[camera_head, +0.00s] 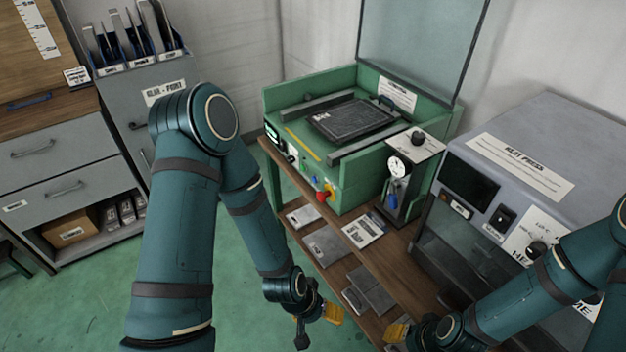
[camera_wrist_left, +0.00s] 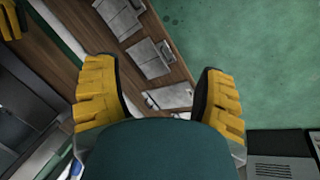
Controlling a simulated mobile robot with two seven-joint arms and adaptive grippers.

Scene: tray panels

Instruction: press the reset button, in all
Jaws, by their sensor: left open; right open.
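A green press machine (camera_head: 352,140) stands on the wooden bench. Its front panel carries a red knob (camera_head: 325,197), with small blue and yellow controls beside it. I cannot tell which control is the reset button. My left gripper (camera_head: 318,322) is open and empty, low in front of the bench, below the panel and apart from it. Its yellow fingers are spread in the left wrist view (camera_wrist_left: 160,75), with the bench edge beyond. My right gripper (camera_head: 399,333) is at the bottom, right of the left one, and partly cut off. It is open.
A grey press (camera_head: 540,150) stands at the right. A dial gauge stand (camera_head: 398,170) is beside the green machine. Several grey plates (camera_head: 327,244) and a paper card (camera_head: 362,230) lie on the bench (camera_head: 328,278). Drawers (camera_head: 65,150) stand at the left; green floor is clear.

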